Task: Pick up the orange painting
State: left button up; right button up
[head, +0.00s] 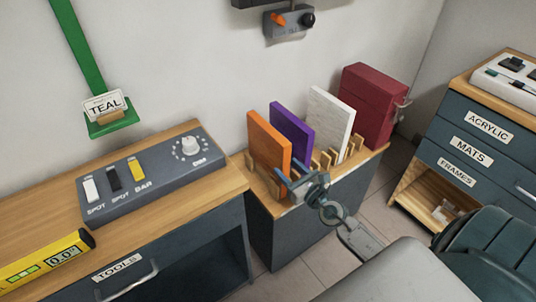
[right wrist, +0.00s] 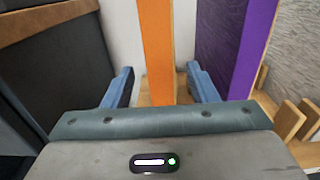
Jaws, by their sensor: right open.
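The orange painting (head: 268,142) stands upright in a wooden slotted rack on a low cabinet in the head view. It is leftmost in the rack, beside a purple panel (head: 292,131). My right gripper (head: 288,182) is open at the painting's front edge. In the right wrist view the orange painting (right wrist: 158,50) rises between the two blue fingers of the gripper (right wrist: 160,88), with a gap on each side. The purple panel (right wrist: 240,45) is just right of the right finger. My left gripper is not in view.
A white panel (head: 330,122) and a dark red box (head: 372,104) stand farther right on the rack cabinet. A wooden-topped bench (head: 215,178) with a switch box (head: 155,172) is at left. A drawer cabinet (head: 470,130) is at right. Tiled floor lies between.

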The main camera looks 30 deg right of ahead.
aim_at(277, 155)
jog(key=shift+w, duration=0.65)
jog(key=shift+w+r, duration=0.15)
jog(key=shift+w, duration=0.1)
jog(key=w, duration=0.2)
jog(key=w+p, duration=0.1)
jog(key=shift+w+a+r, duration=0.15)
jog(key=shift+w+r, duration=0.1)
jog(key=shift+w, duration=0.6)
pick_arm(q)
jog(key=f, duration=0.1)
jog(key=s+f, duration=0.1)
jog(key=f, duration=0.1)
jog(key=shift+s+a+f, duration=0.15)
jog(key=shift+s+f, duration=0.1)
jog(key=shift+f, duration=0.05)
pick_arm(e)
jog(key=shift+c, duration=0.4)
grip_shut()
